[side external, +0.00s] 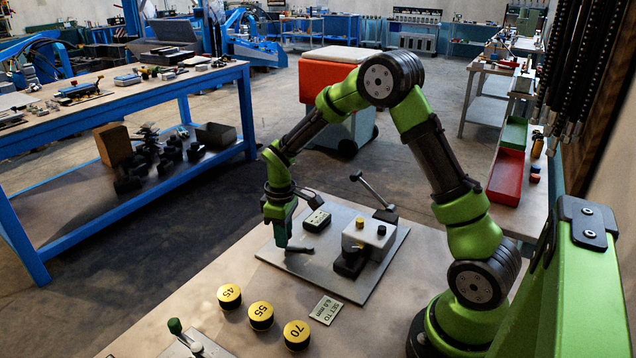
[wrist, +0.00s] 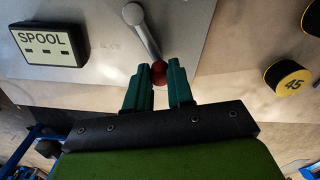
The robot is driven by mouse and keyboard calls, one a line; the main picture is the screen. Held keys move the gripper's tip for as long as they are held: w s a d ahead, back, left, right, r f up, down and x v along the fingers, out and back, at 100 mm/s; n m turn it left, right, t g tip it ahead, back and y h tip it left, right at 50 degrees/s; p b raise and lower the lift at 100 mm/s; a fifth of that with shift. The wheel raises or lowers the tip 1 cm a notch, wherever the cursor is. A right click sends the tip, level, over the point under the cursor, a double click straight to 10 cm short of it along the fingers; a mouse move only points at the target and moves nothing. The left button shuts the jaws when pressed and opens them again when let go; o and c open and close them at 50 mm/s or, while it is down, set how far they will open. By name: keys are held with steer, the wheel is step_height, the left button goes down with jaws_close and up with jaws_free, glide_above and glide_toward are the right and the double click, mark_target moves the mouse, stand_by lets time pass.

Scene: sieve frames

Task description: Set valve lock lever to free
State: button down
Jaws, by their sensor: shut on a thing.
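A grey metal lever (wrist: 142,30) with a red ball knob (wrist: 159,73) shows in the wrist view, low over a metal plate (side external: 345,284). My gripper (wrist: 161,80) has its teal fingers on either side of the knob and is shut on it. In the side view my gripper (side external: 281,246) points down at the plate's left part, and the lever (side external: 300,249) reaches right from the fingertips. The knob is hidden there by the fingers.
A SPOOL label block (wrist: 47,43) stands beside the lever. A grey valve block (side external: 372,238) with yellow and black knobs and a raised long lever (side external: 372,190) stand to the right. Yellow discs numbered 45 (side external: 229,294), 55 (side external: 261,314) and 70 (side external: 296,333) lie in front.

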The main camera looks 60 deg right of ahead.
steer(key=shift+s+a+n, duration=0.35)
steer(key=shift+a+n, duration=0.1)
steer(key=shift+n, duration=0.55)
steer(key=n, duration=0.2)
steer(key=s+a+n, duration=0.1)
steer(key=shift+s+a+n, duration=0.1)
steer(key=shift+s+n, duration=0.15)
steer(key=shift+n, duration=0.15)
steer(key=shift+s+a+n, duration=0.25)
steer(key=shift+s+n, duration=0.35)
steer(key=shift+n, duration=0.6)
steer(key=shift+s+a+n, duration=0.15)
steer(key=shift+s+n, duration=0.65)
steer(key=shift+n, duration=0.7)
steer(key=c, duration=1)
jaws_free()
step_height(320, 180, up, 17)
